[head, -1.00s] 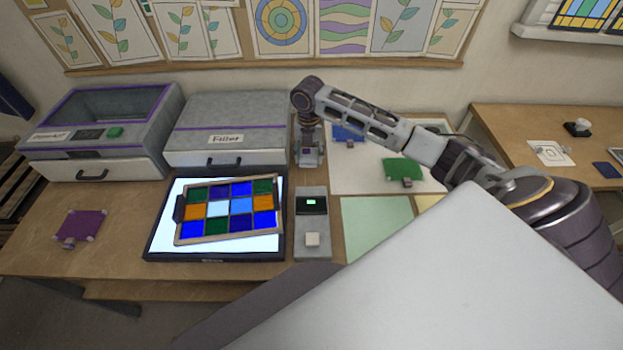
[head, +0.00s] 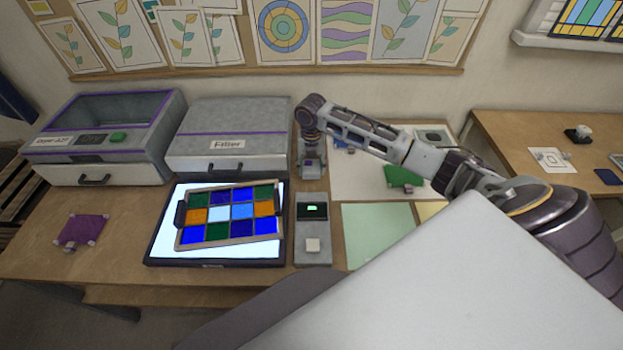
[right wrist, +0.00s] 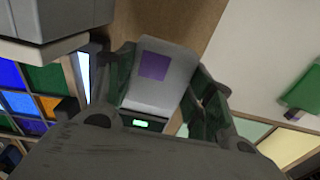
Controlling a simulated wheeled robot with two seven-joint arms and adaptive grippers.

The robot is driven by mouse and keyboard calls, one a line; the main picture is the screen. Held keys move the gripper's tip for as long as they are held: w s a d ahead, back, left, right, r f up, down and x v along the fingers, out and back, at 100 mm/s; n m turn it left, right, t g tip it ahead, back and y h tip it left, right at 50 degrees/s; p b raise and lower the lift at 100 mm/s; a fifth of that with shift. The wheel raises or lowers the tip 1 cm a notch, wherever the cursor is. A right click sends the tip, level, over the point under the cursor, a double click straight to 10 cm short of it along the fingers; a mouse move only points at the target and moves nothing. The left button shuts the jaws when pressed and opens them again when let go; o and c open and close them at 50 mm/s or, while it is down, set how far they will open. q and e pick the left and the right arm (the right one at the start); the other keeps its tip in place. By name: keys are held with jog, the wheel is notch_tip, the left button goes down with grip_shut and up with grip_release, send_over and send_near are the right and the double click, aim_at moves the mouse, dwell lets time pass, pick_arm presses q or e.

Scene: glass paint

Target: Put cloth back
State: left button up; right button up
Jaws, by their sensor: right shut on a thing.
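My right gripper (head: 312,168) is low over the table, just behind the small device with a lit display. In the right wrist view its fingers (right wrist: 160,95) are around a light grey piece with a purple square (right wrist: 152,66), and it is shut on this piece. I cannot tell whether the piece is the cloth or its holder. A flat purple cloth-like piece (head: 83,231) lies at the table's left, a green one (head: 402,177) on the white sheet, and a blue one (head: 345,134) is partly hidden by my right arm. My left gripper is not in view.
A framed panel of coloured glass (head: 230,213) lies on a lit pad (head: 163,233). The device with the display (head: 313,228) stands beside it. A grey box labelled Filter (head: 229,125) and another grey machine (head: 108,125) stand at the back. Bare table surrounds the purple piece.

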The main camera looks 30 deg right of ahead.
aim_at(311, 167)
jog(key=shift+f, duration=1.45)
jog(key=shift+f, duration=0.1)
jog(key=shift+f, duration=1.75)
jog(key=shift+f, duration=0.1)
jog(key=o, duration=1.1)
jog(key=shift+c, duration=0.2)
notch_tip(311, 167, up, 12)
jog(key=shift+r+b, duration=0.1)
jog(key=shift+b, duration=0.25)
